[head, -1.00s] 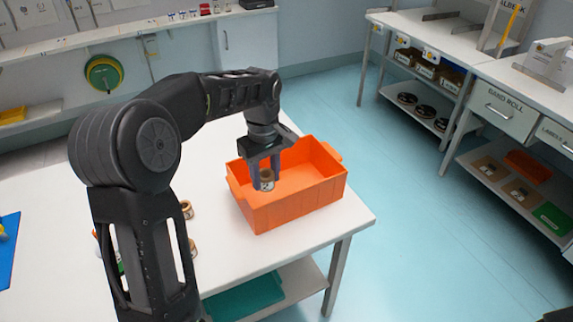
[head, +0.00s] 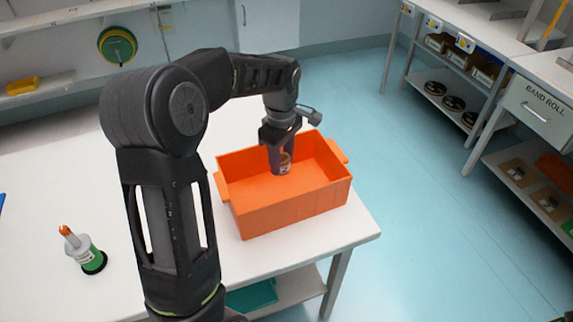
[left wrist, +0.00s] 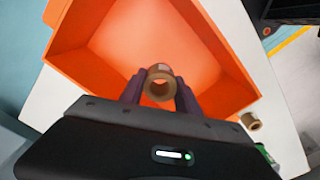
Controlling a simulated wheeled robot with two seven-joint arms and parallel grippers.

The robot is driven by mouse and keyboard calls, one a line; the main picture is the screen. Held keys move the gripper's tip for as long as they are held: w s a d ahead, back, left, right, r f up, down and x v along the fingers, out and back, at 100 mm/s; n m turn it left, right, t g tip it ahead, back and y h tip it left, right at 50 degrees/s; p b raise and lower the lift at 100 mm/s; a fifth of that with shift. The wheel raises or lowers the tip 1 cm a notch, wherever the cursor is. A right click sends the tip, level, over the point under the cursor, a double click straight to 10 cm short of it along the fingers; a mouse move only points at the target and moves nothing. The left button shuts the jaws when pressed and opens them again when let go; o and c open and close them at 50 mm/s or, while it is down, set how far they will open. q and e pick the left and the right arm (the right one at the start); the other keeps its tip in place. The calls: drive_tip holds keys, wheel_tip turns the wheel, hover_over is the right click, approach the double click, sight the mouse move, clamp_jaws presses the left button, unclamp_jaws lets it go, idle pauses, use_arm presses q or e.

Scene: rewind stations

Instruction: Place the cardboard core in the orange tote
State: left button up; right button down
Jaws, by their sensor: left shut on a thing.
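The orange tote (head: 290,208) stands on the white table near its right end, open at the top. My left gripper (head: 279,163) is inside the tote's outline in the head view, pointing down. It is shut on the cardboard core (head: 284,165), a short brown ring with a pale label. In the left wrist view the core (left wrist: 160,82) sits between the two fingers, over the tote's interior (left wrist: 150,40). I cannot tell whether the core touches the tote floor. My right gripper is not in view.
Another brown core (left wrist: 251,121) lies on the table beside the tote in the left wrist view. A teal bin (head: 250,296) is on the shelf below. Benches stand at right.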

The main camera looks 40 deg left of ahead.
use_arm(q)
hover_over(282, 194)
drive_tip(key=shift+f+p, duration=0.35)
drive_tip(key=shift+f, duration=2.75)
drive_tip(key=shift+f, duration=1.85)
drive_tip(key=shift+f, duration=0.25)
drive_tip(key=o, duration=1.3)
drive_tip(key=shift+r, duration=0.1)
drive_tip(key=shift+r, duration=0.1)
wheel_tip(282, 194, up, 12)
